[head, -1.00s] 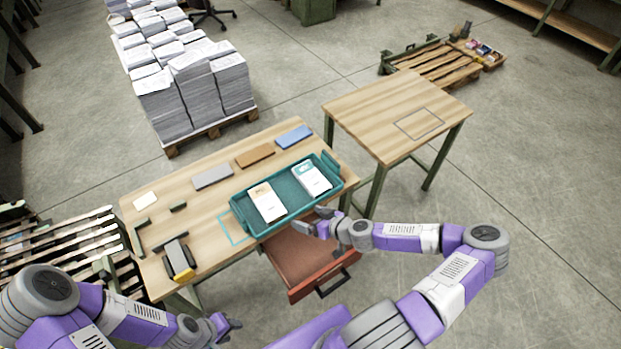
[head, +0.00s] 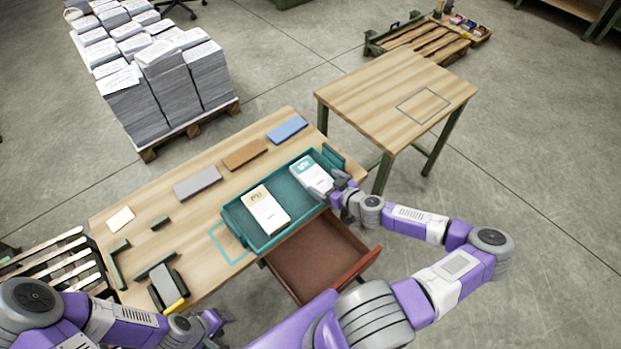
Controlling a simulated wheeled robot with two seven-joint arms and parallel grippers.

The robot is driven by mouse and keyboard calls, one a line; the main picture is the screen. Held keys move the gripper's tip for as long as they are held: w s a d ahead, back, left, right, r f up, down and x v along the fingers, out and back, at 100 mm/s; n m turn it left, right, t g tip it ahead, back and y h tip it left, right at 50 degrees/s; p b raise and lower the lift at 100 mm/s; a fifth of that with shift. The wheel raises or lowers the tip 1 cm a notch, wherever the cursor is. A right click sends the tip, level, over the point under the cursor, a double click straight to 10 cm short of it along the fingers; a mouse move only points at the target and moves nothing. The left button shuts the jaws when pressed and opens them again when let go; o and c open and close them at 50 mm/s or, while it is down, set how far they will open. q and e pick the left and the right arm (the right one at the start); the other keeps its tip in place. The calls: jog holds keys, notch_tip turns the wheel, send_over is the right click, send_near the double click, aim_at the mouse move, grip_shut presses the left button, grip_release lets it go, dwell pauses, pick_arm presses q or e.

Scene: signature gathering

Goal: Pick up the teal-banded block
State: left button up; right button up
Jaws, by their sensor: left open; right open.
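The teal-banded block (head: 308,174) is a white block with a teal band at its far end. It lies in the right part of the teal tray (head: 262,243) on the wooden table. A second white block with a tan band (head: 266,211) lies in the left part of the tray. My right gripper (head: 330,187) is open at the near right corner of the teal-banded block, over the tray's right edge; I cannot tell whether it touches the block. My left gripper (head: 222,322) is open and empty, low in front of the table.
An open drawer (head: 318,258) sticks out below the tray. Grey (head: 197,183), brown (head: 245,154) and blue (head: 287,130) slabs lie behind the tray. A black and yellow tool (head: 168,287) stands at the table's left. A second table (head: 380,85) with a marked rectangle is clear.

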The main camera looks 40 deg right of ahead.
aim_at(313, 175)
jog(key=shift+w+a+f, duration=0.1)
jog(key=shift+w+f, duration=0.1)
jog(key=shift+w, duration=0.3)
jog(key=b+x, duration=0.1)
jog(key=x, duration=0.4)
jog(key=shift+w+f, duration=0.1)
jog(key=shift+w, duration=0.15)
jog(key=c, duration=0.8)
jog(key=shift+c, duration=0.2)
